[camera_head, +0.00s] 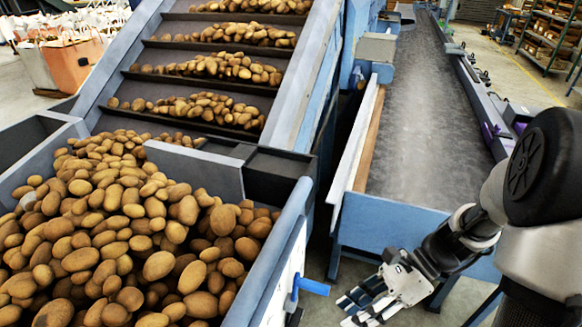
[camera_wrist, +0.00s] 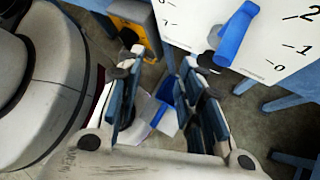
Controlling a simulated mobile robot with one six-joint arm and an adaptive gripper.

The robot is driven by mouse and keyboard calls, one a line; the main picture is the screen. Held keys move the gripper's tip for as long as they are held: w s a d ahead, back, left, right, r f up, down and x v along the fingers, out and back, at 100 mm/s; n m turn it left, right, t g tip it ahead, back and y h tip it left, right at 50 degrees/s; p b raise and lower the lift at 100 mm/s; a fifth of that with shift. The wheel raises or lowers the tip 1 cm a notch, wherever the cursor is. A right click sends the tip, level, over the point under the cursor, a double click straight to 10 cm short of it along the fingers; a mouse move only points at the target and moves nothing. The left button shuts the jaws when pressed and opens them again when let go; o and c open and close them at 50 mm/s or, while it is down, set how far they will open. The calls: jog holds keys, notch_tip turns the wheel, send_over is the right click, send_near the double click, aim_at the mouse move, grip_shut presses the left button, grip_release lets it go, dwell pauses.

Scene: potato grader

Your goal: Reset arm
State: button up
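My gripper (camera_head: 356,304) hangs at the lower right of the head view, in front of the blue end of the conveyor and right of the potato hopper. In the wrist view my gripper (camera_wrist: 163,85) has its two fingers spread apart. Nothing is held between them; the floor and a blue and white item (camera_wrist: 165,105) show in the gap, farther off. My arm comes in from the right edge of the head view, bent downward.
A blue lever (camera_head: 312,286) sticks out from a white panel beside the hopper; in the wrist view the lever (camera_wrist: 236,35) is right of the fingers, over a numbered scale. The hopper (camera_head: 285,235) is full of potatoes. A grey conveyor belt (camera_head: 420,120) runs away behind the arm.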

jog(key=s+r+n+t+h, duration=0.3)
jog(key=r+n+h, duration=0.1)
jog(key=r+n, duration=0.3)
jog(key=s+r+n+t+h, duration=0.4)
jog(key=r+n, duration=0.4)
jog(key=n, duration=0.4)
jog(key=shift+s+d+r+n+t+h, duration=0.3)
jog(key=shift+d+h, duration=0.15)
jog(key=shift+h, duration=0.35)
